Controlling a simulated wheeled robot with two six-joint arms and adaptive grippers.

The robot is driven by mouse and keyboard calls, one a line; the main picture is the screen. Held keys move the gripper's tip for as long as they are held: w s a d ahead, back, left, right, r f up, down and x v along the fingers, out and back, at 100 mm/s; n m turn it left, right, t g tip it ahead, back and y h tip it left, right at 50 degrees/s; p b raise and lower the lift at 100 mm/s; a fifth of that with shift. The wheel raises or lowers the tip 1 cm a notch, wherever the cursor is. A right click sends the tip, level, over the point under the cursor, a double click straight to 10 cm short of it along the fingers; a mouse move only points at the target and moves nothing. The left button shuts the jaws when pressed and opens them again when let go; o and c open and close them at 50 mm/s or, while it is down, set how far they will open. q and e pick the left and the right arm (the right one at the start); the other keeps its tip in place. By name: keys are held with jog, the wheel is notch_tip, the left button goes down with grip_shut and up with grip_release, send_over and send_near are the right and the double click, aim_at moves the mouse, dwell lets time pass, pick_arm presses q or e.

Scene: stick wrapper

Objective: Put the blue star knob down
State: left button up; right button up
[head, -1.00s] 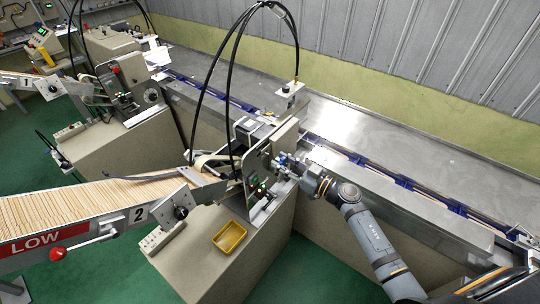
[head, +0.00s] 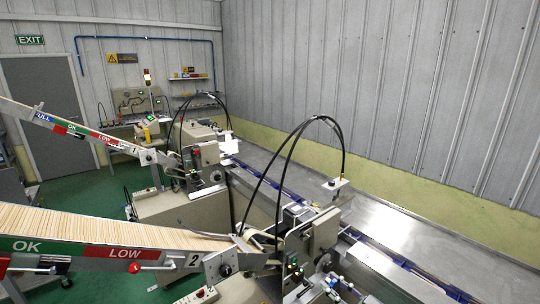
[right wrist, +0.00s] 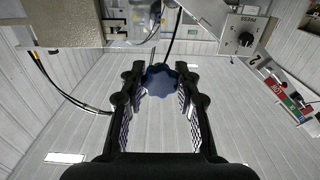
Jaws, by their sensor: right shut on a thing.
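The blue star knob (right wrist: 160,81) shows dark blue and lobed between the two black fingers of my right gripper (right wrist: 160,75). The fingers are shut on it from both sides. The knob is too small to make out there. I cannot tell whether the knob touches the machine. My left gripper is in neither view.
A sloped stick chute (head: 100,226) marked 2 runs in from the left. A steel conveyor (head: 400,240) with a blue-edged track lies behind and right of the machine. Black cables (head: 300,130) arch above it.

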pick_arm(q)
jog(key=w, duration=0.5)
pick_arm(e)
jog(key=d, duration=0.7)
jog(key=s+d+f+m+t+h, duration=0.1)
jog(key=s+f+m+t+h, duration=0.2)
jog(key=s, duration=0.4)
jog(key=a+m+h, duration=0.5)
jog(key=a+h, duration=0.2)
jog(key=h, duration=0.1)
pick_arm(q)
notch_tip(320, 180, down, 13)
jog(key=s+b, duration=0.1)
jog(key=b, duration=1.2)
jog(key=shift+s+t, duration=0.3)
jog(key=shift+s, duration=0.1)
pick_arm(e)
notch_tip(320, 180, down, 13)
jog(key=shift+s+a+t, duration=0.3)
jog(key=shift+s+t, duration=0.1)
jog(key=shift+f, duration=0.1)
